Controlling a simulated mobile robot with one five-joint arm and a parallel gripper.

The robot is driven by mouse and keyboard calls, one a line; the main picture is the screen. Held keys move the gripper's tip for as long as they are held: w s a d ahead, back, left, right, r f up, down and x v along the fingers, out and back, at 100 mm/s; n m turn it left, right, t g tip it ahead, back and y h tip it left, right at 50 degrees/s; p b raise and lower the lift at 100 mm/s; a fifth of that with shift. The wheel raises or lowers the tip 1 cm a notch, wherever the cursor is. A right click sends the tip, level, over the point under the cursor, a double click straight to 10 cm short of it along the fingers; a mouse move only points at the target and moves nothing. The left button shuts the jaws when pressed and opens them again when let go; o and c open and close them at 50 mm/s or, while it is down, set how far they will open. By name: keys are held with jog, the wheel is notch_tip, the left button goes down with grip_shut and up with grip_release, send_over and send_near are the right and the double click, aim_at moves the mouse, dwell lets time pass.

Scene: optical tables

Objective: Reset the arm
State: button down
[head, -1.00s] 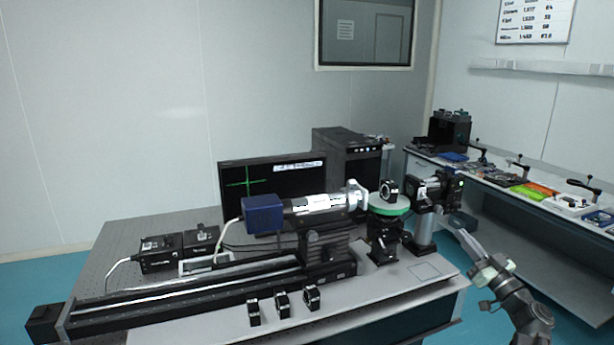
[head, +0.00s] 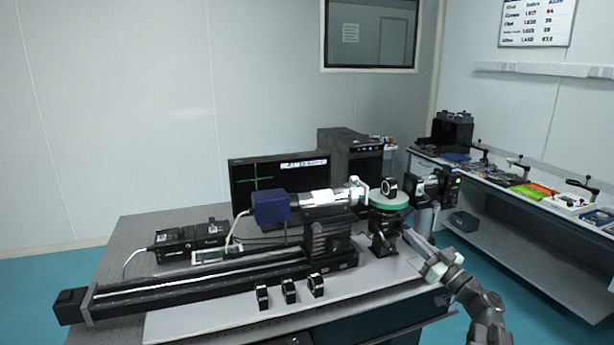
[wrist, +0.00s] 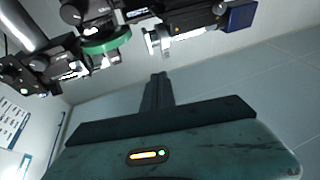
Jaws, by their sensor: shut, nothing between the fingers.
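My gripper (head: 408,235) is at the right end of the optical table (head: 125,250) in the head view. My arm reaches up and left to it from the lower right. The gripper is just in front of the round green-topped stage (head: 388,198) in the picture; I cannot tell whether they touch. In the wrist view, the closed fingers of my gripper (wrist: 158,78) point upward and hold nothing. The green stage (wrist: 106,41) hangs at the top of that tilted view.
A long black rail (head: 200,280) carries a blue-backed camera (head: 270,207) and lens tube. Small black mounts (head: 289,291) stand along the front. A black monitor (head: 248,182) is behind. A side bench (head: 500,183) with tools runs along the right, with open floor between.

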jog(key=s+a+f+n+g+p, duration=0.1)
jog(key=s+a+f+n+g, duration=0.1)
jog(key=a+f+g, duration=0.45)
jog(key=s+a+f+n+g, duration=0.1)
jog(key=s+a+f+g, duration=0.15)
jog(key=a, duration=0.75)
jog(key=s+a+f+n+g+p, duration=0.1)
jog(key=a+f+n+g, duration=0.15)
jog(key=a+f, duration=0.5)
jog(key=s+a+f+m+g+h, duration=0.2)
jog(key=s+f+g+h, duration=0.1)
jog(key=s+f, duration=0.1)
jog(key=s+d+f+m+g+h, duration=0.2)
jog(key=s+d+f+m+h, duration=0.2)
jog(key=d, duration=0.3)
jog(key=s+d+f+m+g+h, duration=0.1)
jog(key=s+d+f+m+h, duration=0.2)
jog(key=d+m, duration=0.3)
jog(key=shift+s+d+f+g+h, duration=0.4)
jog(key=shift+f+h, duration=0.15)
jog(key=shift+h, duration=0.35)
